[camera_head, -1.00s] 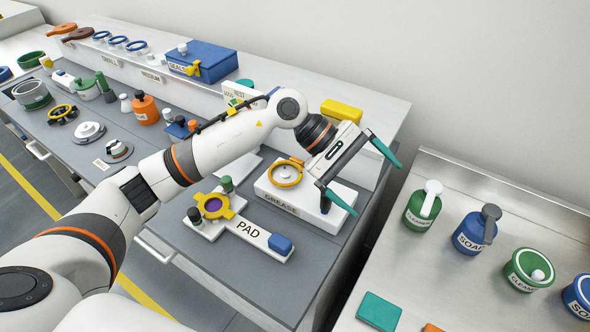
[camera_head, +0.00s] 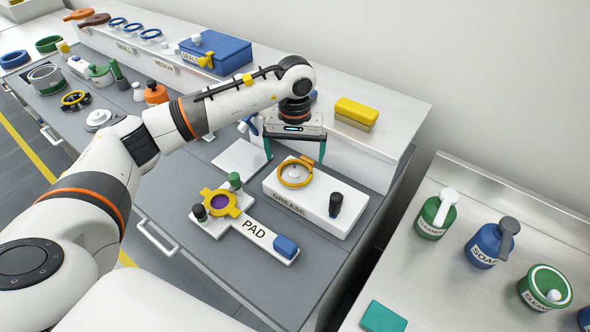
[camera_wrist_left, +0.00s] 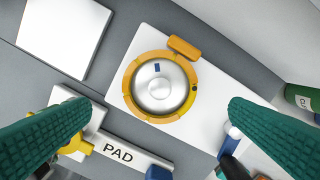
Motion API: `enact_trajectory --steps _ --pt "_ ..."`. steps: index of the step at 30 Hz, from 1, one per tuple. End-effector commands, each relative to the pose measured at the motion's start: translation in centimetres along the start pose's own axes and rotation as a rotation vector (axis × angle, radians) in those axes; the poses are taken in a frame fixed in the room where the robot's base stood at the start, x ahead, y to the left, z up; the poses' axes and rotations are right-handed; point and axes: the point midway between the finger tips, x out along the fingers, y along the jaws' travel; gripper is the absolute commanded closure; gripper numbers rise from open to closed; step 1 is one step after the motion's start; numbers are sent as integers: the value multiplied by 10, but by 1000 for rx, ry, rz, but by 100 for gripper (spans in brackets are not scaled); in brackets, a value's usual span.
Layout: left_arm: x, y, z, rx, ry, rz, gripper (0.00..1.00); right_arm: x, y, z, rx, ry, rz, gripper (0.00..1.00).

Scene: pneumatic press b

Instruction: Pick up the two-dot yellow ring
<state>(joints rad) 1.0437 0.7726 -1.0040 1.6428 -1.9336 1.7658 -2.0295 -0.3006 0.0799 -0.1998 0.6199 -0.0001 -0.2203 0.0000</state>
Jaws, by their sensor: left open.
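An orange-yellow ring (camera_head: 283,180) with a tab sits around a silver dome (camera_head: 294,172) on the white GREASE block (camera_head: 320,218). In the left wrist view this ring (camera_wrist_left: 131,100) shows one dark dot; a second dot cannot be made out. Another yellow ring (camera_head: 207,193), with lugs, lies around a purple disc on the white PAD piece (camera_head: 254,235); any dots on it are too small to tell. My left gripper (camera_head: 294,155) points down above the GREASE block, open and empty. In the left wrist view its green fingers (camera_wrist_left: 160,108) stand either side of the orange-yellow ring, apart from it.
A black-capped post (camera_head: 335,205) stands on the GREASE block's right end. A yellow block (camera_head: 356,112) sits on the raised shelf behind. A white plate (camera_head: 238,157) lies left of the gripper. Bottles (camera_head: 436,213) stand on the right counter.

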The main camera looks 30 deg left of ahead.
Motion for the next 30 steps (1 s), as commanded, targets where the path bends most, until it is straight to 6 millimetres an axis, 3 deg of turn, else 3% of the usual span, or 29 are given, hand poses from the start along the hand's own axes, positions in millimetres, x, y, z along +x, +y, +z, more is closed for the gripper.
enact_trajectory --steps 6,12,30 --pt "27 1 -2 -1 7 2 0 -20 0 2 0 0 0 64" --pt "50 0 0 1 2 0 0 -23 0 2 0 1 0 64" --pt "54 0 0 0 0 0 0 -18 0 2 0 0 0 64"
